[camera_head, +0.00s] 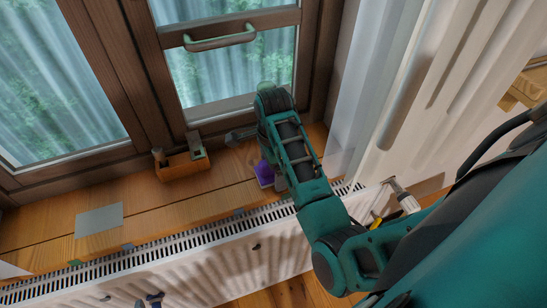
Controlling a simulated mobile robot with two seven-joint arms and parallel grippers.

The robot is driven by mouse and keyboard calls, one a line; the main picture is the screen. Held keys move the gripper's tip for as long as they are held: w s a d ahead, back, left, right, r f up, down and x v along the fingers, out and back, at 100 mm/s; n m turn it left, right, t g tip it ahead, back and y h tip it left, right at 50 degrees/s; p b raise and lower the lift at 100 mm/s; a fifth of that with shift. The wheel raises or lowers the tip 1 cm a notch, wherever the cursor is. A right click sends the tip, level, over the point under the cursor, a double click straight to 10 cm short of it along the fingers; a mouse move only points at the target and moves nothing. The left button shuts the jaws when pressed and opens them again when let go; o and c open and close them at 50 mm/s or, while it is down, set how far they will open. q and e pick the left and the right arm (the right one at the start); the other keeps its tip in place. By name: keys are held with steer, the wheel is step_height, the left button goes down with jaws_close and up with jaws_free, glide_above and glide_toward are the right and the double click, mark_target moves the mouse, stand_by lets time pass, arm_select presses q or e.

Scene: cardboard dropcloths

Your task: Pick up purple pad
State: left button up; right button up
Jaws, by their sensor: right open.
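The purple pad (264,173) lies on the wooden window sill, partly hidden behind my right arm. Only its left part shows, with a pale edge at the bottom. My right arm comes in from the right and reaches over the sill toward the window. My right gripper (240,136) is open, just above and left of the pad in the picture, and looks empty. Its fingers are small and partly hidden by the wrist. I cannot tell how high it is over the sill. My left gripper is not in view.
A small wooden box (182,165) with upright items stands on the sill at left. A grey sheet (99,220) lies farther left. The window handle (220,40) projects above. A white radiator (215,268) runs below the sill. A brush (402,197) is at right.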

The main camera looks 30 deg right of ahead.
steer(key=c, duration=1.2)
steer(key=shift+o, duration=0.2)
steer(key=shift+r, duration=0.2)
